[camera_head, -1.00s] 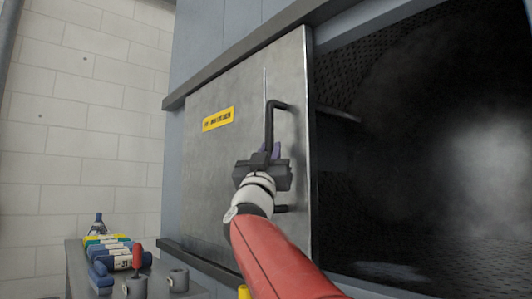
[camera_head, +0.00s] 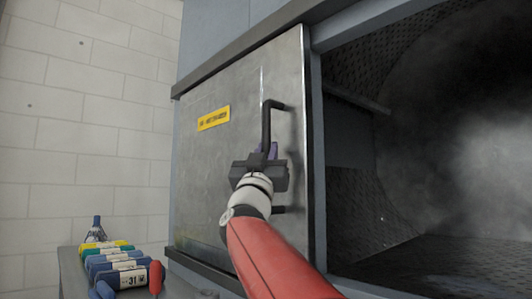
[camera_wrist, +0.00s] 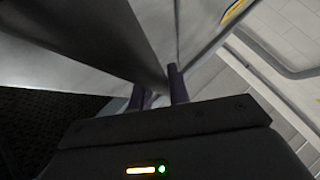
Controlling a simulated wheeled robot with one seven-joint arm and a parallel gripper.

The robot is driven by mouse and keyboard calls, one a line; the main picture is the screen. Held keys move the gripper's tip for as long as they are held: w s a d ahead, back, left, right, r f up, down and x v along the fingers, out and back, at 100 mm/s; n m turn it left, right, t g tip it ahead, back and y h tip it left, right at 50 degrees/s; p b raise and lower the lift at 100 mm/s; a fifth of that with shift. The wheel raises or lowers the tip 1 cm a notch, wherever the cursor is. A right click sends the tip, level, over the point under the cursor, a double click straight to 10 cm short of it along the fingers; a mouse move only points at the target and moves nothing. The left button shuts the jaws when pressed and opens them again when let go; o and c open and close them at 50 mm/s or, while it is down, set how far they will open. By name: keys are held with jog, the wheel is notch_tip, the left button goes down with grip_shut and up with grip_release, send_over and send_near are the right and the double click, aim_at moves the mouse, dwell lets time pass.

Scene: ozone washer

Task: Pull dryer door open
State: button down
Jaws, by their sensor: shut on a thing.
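The dryer door (camera_head: 215,180) is a grey metal sliding panel with a yellow label (camera_head: 213,118). It stands to the left of the dark dryer opening (camera_head: 440,130), which is uncovered. A black vertical bar handle (camera_head: 267,125) is on the door near its right edge. My gripper (camera_head: 268,152) is shut on the handle at about its middle. In the wrist view the two dark fingers (camera_wrist: 158,95) are around a bar close to the door surface. My gripper body hides the lower part of the handle.
A low table (camera_head: 72,268) at the lower left holds several rolled coloured bundles (camera_head: 115,265) and a small bottle (camera_head: 96,230). Rails run above (camera_head: 230,62) and below the door. A pale block wall (camera_head: 85,130) stands at the left.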

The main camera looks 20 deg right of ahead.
jog(key=c, duration=1.3)
grip_release()
jog(key=b+v, duration=0.2)
jog(key=v, duration=0.6)
jog(key=shift+b, duration=0.4)
jog(key=shift+w, duration=0.1)
